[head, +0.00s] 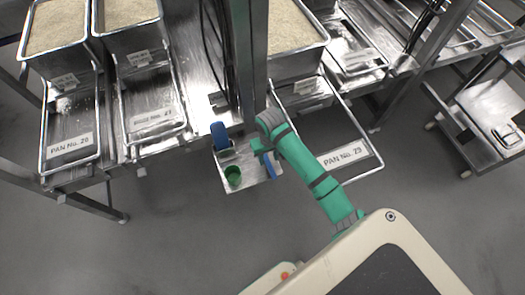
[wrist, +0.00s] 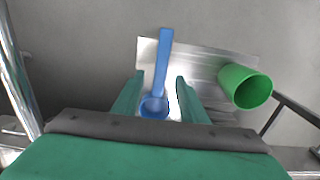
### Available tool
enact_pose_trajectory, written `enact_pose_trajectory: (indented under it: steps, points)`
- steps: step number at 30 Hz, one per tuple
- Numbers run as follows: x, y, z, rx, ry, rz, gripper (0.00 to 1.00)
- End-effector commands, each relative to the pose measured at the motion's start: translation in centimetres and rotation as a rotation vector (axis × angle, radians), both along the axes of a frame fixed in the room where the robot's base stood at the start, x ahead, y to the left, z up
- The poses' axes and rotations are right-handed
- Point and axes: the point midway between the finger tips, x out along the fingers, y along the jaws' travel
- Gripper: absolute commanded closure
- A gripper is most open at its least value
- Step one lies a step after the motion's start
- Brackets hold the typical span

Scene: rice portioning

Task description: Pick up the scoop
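The blue scoop (wrist: 163,66) lies on a small metal shelf (wrist: 215,62), its handle pointing away from my gripper in the wrist view and its round bowl close to the palm. In the head view part of the scoop (head: 271,166) shows beside my gripper (head: 262,150). My gripper (wrist: 160,80) is open, with a green finger on each side of the scoop and a visible gap to each. The fingers look apart from the scoop; their exact height above it is hard to tell.
A green cup (wrist: 246,87) stands on the shelf beside the right finger; it also shows in the head view (head: 233,177). A blue object (head: 220,136) stands at the shelf's back. Rice bins, trays such as Pan No. 29 (head: 345,156) and metal posts surround the shelf.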

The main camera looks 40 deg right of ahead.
Motion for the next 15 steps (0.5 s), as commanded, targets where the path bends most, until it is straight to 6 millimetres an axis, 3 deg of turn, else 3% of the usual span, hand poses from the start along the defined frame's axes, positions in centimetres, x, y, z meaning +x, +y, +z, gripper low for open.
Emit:
enact_pose_trajectory:
  steps: [6, 15]
  points:
    - [0.0, -0.1, -2.9, -0.001, 0.002, -0.001, 0.61]
    - [0.0, -0.1, -3.6, 0.0, 0.001, -0.002, 0.61]
